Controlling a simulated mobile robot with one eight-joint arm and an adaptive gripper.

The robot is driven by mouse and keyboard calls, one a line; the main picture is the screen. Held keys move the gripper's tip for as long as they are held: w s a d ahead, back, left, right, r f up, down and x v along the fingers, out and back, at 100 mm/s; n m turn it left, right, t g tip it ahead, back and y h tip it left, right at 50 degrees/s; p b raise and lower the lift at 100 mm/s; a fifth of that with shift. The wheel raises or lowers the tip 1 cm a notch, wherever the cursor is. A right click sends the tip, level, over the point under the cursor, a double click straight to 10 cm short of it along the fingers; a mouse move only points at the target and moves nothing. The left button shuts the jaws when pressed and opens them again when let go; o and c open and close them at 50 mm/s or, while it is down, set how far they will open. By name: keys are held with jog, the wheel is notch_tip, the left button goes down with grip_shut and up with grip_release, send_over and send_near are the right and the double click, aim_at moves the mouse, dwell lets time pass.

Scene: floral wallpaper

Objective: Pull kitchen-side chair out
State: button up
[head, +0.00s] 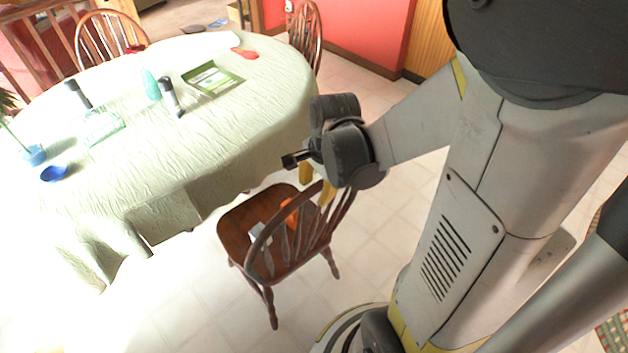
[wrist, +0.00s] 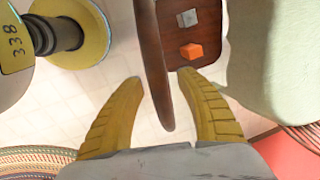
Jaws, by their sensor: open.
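A brown wooden chair (head: 233,226) with a curved spindle back stands at the near side of the table, its seat towards the tablecloth. My gripper (head: 316,190) is over the top of the chair back, with its yellow fingers pointing down. In the wrist view, my gripper (wrist: 159,76) is open, and the dark rail of the chair back (wrist: 150,38) runs between the two fingers, with a gap visible on each side. An orange block (wrist: 191,52) and a small grey block (wrist: 187,18) lie on the seat.
A table (head: 225,150) with a pale cloth holds a green book (head: 213,79), a blue bowl (head: 54,173), bottles and a red item. Other chairs (head: 305,35) stand at its far side. Tiled floor (head: 385,225) is clear to the right of the chair.

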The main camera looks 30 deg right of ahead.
notch_tip(320, 180, up, 12)
jog(key=s, duration=0.2)
jog(key=shift+s+d, duration=0.15)
jog(key=shift+s, duration=0.05)
jog(key=shift+f, duration=0.1)
jog(key=s+a+r+n+t, duration=0.1)
jog(key=a+n+t, duration=0.4)
jog(key=a+n, duration=0.5)
jog(key=s+n, duration=0.1)
jog(key=n, duration=0.5)
jog(key=shift+s+r+n, duration=0.35)
jog(key=shift+r+n, duration=0.05)
jog(key=shift+a, duration=0.1)
